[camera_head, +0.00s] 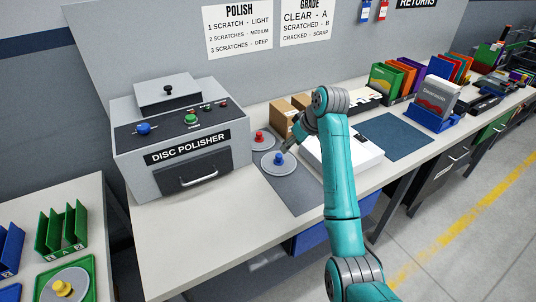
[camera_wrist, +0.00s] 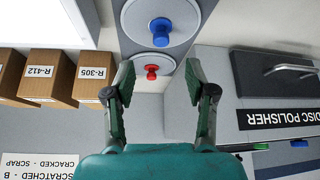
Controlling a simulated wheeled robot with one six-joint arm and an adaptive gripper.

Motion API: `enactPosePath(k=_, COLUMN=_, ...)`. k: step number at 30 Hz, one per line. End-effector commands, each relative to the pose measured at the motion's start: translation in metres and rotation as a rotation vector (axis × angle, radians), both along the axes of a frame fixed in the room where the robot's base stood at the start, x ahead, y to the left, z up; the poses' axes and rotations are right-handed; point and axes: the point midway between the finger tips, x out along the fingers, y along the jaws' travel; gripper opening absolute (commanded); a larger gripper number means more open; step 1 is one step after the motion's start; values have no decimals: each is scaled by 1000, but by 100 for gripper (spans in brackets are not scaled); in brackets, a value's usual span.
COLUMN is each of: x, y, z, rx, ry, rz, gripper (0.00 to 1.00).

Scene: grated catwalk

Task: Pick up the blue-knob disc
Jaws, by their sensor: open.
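The blue-knob disc (camera_head: 277,164) is a flat grey disc with an upright blue knob, lying on a dark grey mat on the bench. In the wrist view the blue-knob disc (camera_wrist: 161,30) is at the top, beyond my fingertips. My gripper (camera_head: 289,147) is above and just right of the blue knob in the head view. In the wrist view my gripper (camera_wrist: 158,75) is open and empty, fingers apart. The similar red-knob disc (camera_head: 259,138) lies just behind; its knob shows between my fingertips in the wrist view (camera_wrist: 151,73). I cannot tell my exact height above the discs.
The grey disc polisher (camera_head: 185,145) stands left of the discs. Cardboard boxes (camera_head: 283,113) stand behind, and a white box (camera_head: 350,155) is close on the right, partly behind my arm. A yellow-knob disc (camera_head: 67,284) sits in a green tray at lower left.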

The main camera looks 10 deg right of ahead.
Motion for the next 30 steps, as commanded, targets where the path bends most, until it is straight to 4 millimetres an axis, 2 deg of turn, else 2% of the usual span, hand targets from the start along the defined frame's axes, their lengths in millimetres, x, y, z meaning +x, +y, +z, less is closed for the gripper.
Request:
enactPosePath(k=5, x=4, y=2, z=-4, rx=0, ry=5, rz=4, gripper=56)
enactPosePath(k=12, x=19, y=10, z=-34, rx=0, ry=6, rz=3, gripper=56)
enactPosePath(k=20, x=26, y=14, z=-50, rx=-1, ry=3, rz=3, gripper=56)
enactPosePath(k=30, x=41, y=24, z=-88, rx=-1, ry=3, rz=4, gripper=56)
